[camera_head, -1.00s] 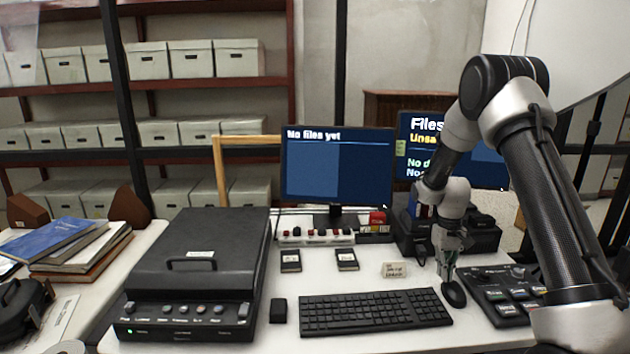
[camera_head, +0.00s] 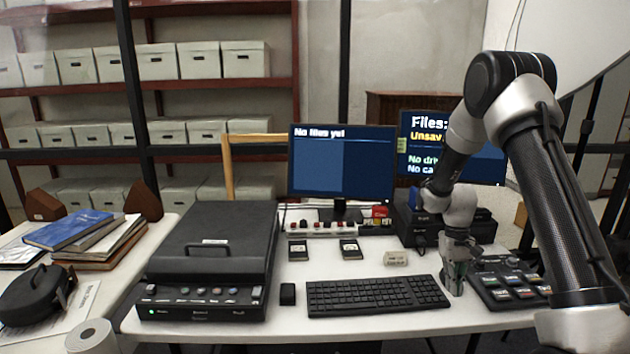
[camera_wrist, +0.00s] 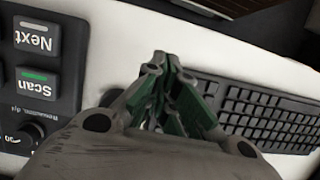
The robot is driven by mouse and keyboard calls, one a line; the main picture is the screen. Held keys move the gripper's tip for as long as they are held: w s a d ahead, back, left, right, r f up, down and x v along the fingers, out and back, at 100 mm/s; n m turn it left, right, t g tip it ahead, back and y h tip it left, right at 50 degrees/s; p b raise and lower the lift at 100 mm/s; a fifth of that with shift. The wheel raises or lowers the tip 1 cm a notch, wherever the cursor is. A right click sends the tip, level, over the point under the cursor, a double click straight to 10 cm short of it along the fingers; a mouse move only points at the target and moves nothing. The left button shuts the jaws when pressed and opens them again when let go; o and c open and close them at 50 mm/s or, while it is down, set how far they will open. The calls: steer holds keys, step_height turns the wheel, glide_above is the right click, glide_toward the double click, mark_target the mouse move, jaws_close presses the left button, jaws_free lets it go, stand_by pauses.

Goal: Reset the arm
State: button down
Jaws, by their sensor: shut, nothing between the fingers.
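My gripper (camera_head: 456,285) hangs pointing down between the right end of the black keyboard (camera_head: 375,297) and the black control panel (camera_head: 510,285). In the wrist view, my gripper (camera_wrist: 172,62) has its fingers together with nothing between them. That view also shows the keyboard (camera_wrist: 262,112) on one side and the panel's "Next" and "Scan" buttons (camera_wrist: 36,82) on the other. I cannot tell whether the fingertips touch the table.
A monitor (camera_head: 340,165) and a second screen (camera_head: 425,140) stand at the back. A black flatbed scanner (camera_head: 210,260) fills the table's left. Two small cartridges (camera_head: 298,251) and a small label stand (camera_head: 396,258) lie behind the keyboard. A paper roll (camera_head: 90,336) is at lower left.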

steer(key=s+a+r+t, duration=0.2)
steer(key=s+r+t, duration=0.5)
steer(key=s+r, duration=2)
step_height(320, 180, up, 4)
steer(key=shift+t, duration=0.3)
